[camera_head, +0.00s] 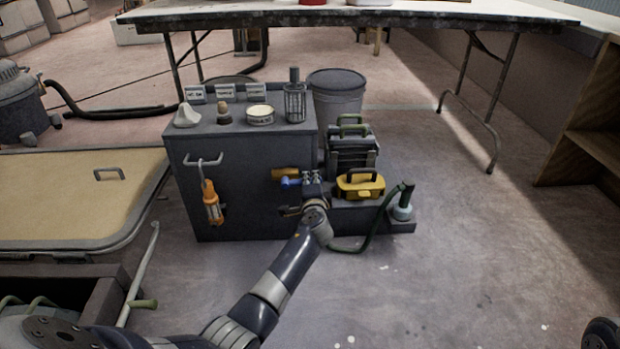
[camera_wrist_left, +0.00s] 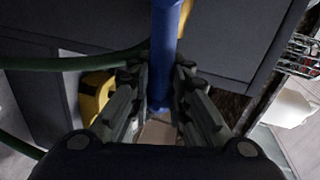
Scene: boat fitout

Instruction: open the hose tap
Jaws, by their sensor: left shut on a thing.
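The hose tap (camera_head: 284,173) has a brass-coloured body on the front of the grey cabinet, with a blue lever (camera_head: 290,182) beside it. My left gripper (camera_head: 311,178) is at the tap, shut on the blue lever. In the left wrist view the blue lever (camera_wrist_left: 166,50) runs between the two fingers of the left gripper (camera_wrist_left: 160,95). A green hose (camera_head: 370,232) shows right of the arm and also crosses the left wrist view (camera_wrist_left: 75,63). My gripper and forearm hide part of the tap.
The grey cabinet (camera_head: 245,215) carries small items on top and an orange work lamp (camera_head: 211,203) on its front. A yellow toolbox (camera_head: 360,186) stands close to the right of my gripper. A pale hatch panel (camera_head: 70,195) is at left. The floor at right is clear.

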